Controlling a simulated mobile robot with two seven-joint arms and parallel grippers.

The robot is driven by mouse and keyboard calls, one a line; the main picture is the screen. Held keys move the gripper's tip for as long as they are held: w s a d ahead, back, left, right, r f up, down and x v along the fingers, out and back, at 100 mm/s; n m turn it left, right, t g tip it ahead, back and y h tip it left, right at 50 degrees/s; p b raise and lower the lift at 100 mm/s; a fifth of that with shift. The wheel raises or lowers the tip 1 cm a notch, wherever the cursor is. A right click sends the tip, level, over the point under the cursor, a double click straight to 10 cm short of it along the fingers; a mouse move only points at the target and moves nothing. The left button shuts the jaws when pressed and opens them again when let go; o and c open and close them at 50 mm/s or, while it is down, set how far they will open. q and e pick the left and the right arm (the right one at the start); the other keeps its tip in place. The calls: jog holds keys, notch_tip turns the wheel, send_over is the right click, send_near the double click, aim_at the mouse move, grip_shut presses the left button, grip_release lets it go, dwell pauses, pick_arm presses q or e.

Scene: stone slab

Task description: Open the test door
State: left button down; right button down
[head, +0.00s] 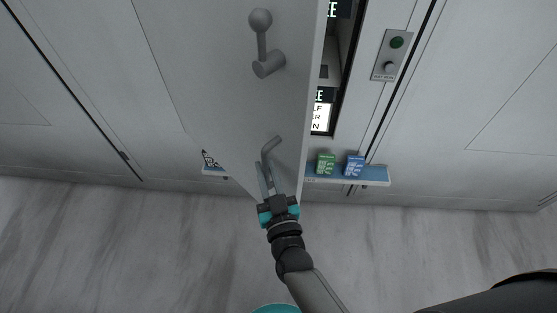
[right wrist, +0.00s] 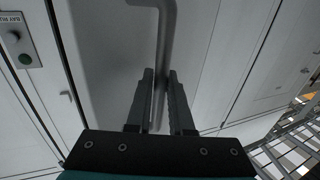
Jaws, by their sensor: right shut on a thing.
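The test door (head: 215,90) is a pale grey panel standing ajar in the head view. A dark gap with lit label plates (head: 321,112) shows along its right edge. A grey bar handle (head: 271,146) sits low on the door; it also runs down the middle of the right wrist view (right wrist: 168,40). My right gripper (head: 266,178) is at this handle, with its two dark fingers (right wrist: 159,95) on either side of the bar and shut on it. A ball-ended lever (head: 262,40) is higher on the door. My left gripper is not in view.
A control plate (head: 391,55) with a green button is on the frame right of the gap. A blue-topped ledge (head: 375,174) holds a green box (head: 326,164) and a blue box (head: 354,165). The marbled grey floor (head: 130,250) in front is clear.

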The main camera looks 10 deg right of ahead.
jog(key=shift+s+a, duration=0.35)
jog(key=shift+a, duration=0.3)
jog(key=c, duration=1.1)
grip_release()
jog(key=shift+w, duration=0.1)
jog(key=shift+d, duration=0.1)
